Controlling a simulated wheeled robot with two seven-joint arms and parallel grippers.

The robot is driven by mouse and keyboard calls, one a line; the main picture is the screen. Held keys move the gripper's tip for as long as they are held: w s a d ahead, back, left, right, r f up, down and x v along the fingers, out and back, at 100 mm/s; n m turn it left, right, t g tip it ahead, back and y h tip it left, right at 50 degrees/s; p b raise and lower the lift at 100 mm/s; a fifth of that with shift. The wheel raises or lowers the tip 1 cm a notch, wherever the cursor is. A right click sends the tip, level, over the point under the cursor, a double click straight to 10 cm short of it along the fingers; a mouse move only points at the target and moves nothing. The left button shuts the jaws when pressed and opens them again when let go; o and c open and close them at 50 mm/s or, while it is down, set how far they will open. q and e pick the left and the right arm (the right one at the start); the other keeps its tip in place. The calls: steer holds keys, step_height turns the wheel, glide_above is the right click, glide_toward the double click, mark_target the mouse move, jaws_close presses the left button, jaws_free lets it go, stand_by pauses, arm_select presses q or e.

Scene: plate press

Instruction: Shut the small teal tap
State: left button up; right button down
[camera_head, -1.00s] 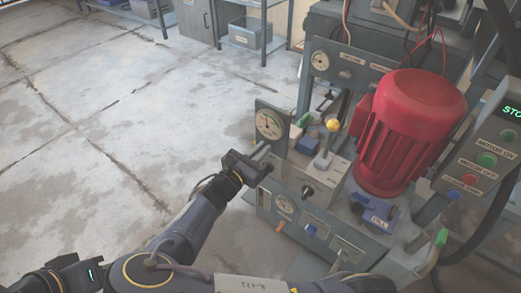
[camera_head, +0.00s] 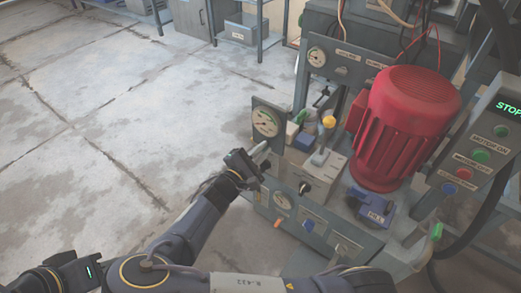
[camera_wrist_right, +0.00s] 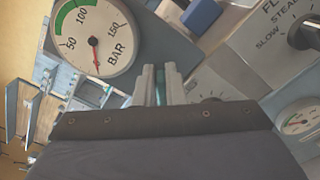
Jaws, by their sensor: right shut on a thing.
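My right gripper (camera_head: 262,149) reaches the left side of the press, just below the upper pressure gauge. In the right wrist view its two grey fingers (camera_wrist_right: 160,85) are shut on the small teal tap (camera_wrist_right: 160,80). Only a thin strip of teal shows between the fingers; the rest of the tap is hidden. I cannot tell the tap's angle. My left gripper (camera_head: 75,271) is low at the left edge of the head view, far from the press, and its fingers cannot be made out.
The gauge (camera_wrist_right: 95,38) marked BAR is close by the right fingers, its red needle pointing down. A black selector knob (camera_head: 304,188), a lever with a yellow ball (camera_head: 329,121) and a red motor (camera_head: 408,125) are to the right. Open floor (camera_head: 110,110) lies left.

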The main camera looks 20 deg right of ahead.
steer(key=m, duration=0.2)
steer(key=f+m+b, duration=0.1)
steer(key=m, duration=0.1)
steer(key=shift+s, duration=0.15)
steer(key=shift+f+m+b, duration=0.15)
steer(key=shift+m+b, duration=0.35)
steer(key=shift+m, duration=0.45)
steer(key=shift+f+m+b, duration=0.1)
steer(key=shift+m+b, duration=0.4)
steer(key=shift+m, duration=0.75)
steer(key=c, duration=1.5)
jaws_free()
steer(key=shift+r, duration=0.1)
steer(key=p+v, duration=0.1)
steer(key=v, duration=0.6)
steer(key=shift+s+a, duration=0.3)
steer(key=shift+d, duration=0.1)
